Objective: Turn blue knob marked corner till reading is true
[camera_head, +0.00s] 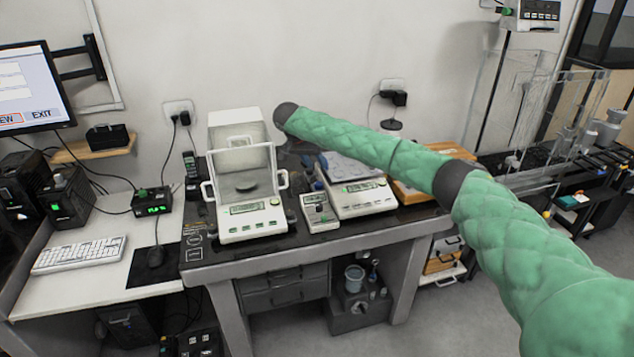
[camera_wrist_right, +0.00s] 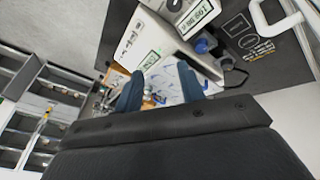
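In the right wrist view a small blue knob (camera_wrist_right: 201,46) sits at the corner of a pale weighing balance, beside a lit display (camera_wrist_right: 196,13) whose digits are tilted and hard to read. A second balance (camera_wrist_right: 160,30) with a lit display lies to its left. My right gripper (camera_wrist_right: 160,72) has its two dark fingers apart with nothing held between them; the knob is beyond and right of the fingertips, not touching. In the head view my green-sleeved right arm crosses the balances; its gripper is mostly hidden behind the arm end. The knob cannot be made out there. My left gripper is not in view.
The dark-topped table (camera_head: 300,245) holds a balance with a glass draft shield (camera_head: 252,222), a small balance (camera_head: 320,222) and a larger balance (camera_head: 365,208) close together.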

